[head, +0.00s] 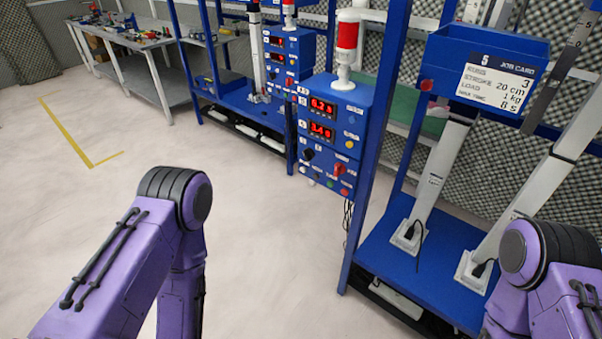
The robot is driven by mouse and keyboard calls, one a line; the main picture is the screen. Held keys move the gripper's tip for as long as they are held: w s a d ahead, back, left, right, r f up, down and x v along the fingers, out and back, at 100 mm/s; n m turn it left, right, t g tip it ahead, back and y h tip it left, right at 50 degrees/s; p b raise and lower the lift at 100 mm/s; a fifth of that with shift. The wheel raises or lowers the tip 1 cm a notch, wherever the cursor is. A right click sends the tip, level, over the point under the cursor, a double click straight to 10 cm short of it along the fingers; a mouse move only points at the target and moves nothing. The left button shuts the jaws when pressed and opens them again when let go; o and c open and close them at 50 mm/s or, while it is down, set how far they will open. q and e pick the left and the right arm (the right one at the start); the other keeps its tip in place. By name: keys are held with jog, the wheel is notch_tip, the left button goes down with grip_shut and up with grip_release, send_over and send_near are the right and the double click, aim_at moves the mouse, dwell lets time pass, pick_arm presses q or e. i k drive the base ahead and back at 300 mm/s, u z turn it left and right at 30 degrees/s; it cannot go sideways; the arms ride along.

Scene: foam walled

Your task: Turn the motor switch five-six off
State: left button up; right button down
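A blue control box (333,150) hangs on the near blue frame, right of centre. It has two red number displays, a black knob (309,154), a red rotary switch (339,170) and several small coloured buttons. The switch's labels and its exact setting are too small to read. A second blue control box (284,45) with a similar red switch (290,82) stands farther back to the left. I cannot read which box is marked five-six. Only the purple upper parts of my arms show, at lower left and lower right; both grippers are out of view.
A blue test stand (395,265) with slanted grey actuators and a job card (495,88) numbered 5 fills the right. A red-and-white beacon (347,40) tops the near box. A workbench (135,45) stands far left. The pale floor (70,215) at left is clear.

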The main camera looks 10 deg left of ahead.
aim_at(340, 168)
jog(key=u, duration=0.9)
jog(key=i, duration=0.95)
jog(key=z, duration=0.7)
